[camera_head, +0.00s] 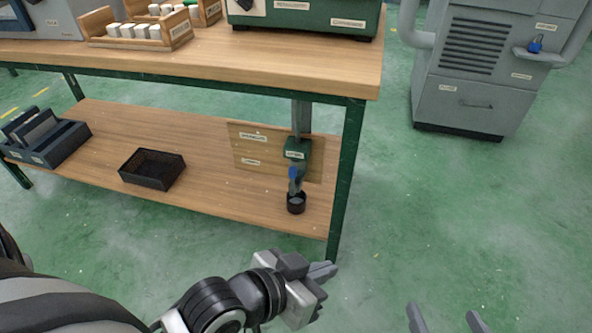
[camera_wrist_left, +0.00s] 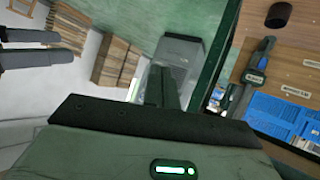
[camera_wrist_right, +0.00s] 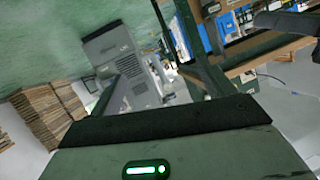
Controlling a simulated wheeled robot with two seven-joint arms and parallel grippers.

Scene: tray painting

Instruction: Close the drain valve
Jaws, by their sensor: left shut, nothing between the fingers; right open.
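The drain valve (camera_head: 296,150) is a green, labelled body on a grey pipe that comes down from under the table top to the lower shelf. Its blue handle (camera_head: 293,173) sits low on the pipe; I cannot tell its exact angle. A black cup (camera_head: 296,204) stands on the shelf under the pipe end. The left wrist view shows the valve (camera_wrist_left: 262,56) and the cup (camera_wrist_left: 278,14) at the right. My left gripper (camera_head: 324,270) is shut and empty, in front of the shelf's right end, apart from the valve. My right gripper (camera_head: 445,318) is open and empty at the bottom edge.
The green table leg (camera_head: 346,170) stands just right of the valve. A black mesh basket (camera_head: 153,169) and a dark blue rack (camera_head: 45,138) are on the lower shelf. A grey cabinet (camera_head: 475,90) with a small blue part stands back right. The floor between is clear.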

